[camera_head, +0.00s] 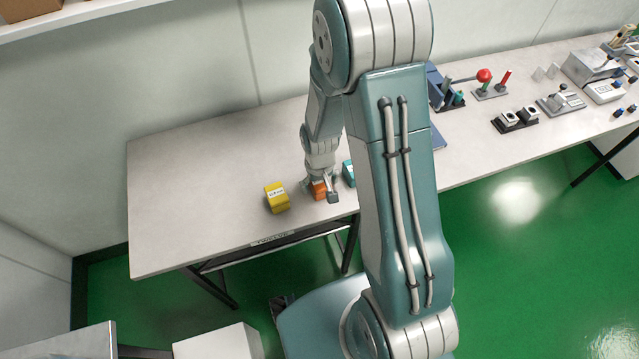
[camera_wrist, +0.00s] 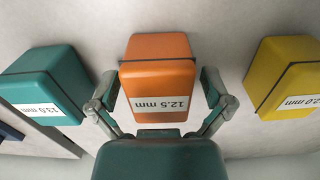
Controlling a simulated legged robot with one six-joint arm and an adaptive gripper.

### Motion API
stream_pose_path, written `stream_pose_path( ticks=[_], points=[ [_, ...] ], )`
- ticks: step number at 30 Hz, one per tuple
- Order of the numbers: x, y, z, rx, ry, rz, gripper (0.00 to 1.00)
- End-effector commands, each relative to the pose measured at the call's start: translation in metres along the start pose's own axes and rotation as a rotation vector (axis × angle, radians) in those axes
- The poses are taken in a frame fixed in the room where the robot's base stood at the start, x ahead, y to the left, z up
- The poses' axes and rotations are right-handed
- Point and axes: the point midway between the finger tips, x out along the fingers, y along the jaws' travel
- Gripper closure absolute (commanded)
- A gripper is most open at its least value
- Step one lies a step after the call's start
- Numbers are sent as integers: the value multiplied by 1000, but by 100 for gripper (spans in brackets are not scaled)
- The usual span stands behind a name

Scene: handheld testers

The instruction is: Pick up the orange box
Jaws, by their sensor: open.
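The orange box (camera_head: 319,190) stands on the table near its front edge. In the wrist view the orange box (camera_wrist: 158,72) carries a white label reading "12.5 mm", upside down. My gripper (camera_head: 326,193) is down at the box. In the wrist view my gripper (camera_wrist: 158,88) is open, with one finger on each side of the box's lower part in the picture. A small gap seems to show at each side; I cannot tell whether either finger touches. In the head view my gripper partly hides the box.
A yellow box (camera_head: 277,197) stands to the left of the orange one, and a teal box (camera_head: 349,172) to its right, partly behind my arm. The table (camera_head: 190,190) is clear at left. Several testers, including a red-knobbed one (camera_head: 484,76), stand further right.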

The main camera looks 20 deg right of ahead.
Motion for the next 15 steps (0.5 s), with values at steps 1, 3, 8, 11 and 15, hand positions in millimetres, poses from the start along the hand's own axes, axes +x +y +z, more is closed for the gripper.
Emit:
stream_pose_path(
  ticks=[1,3,8,11,15],
  points=[
    [2,0,0,0,0,0,0],
    [3,0,0,0,2,0,0],
    [3,0,0,0,2,0,0],
    [3,0,0,0,2,0,45],
    [3,0,0,0,1,0,83]
  ],
)
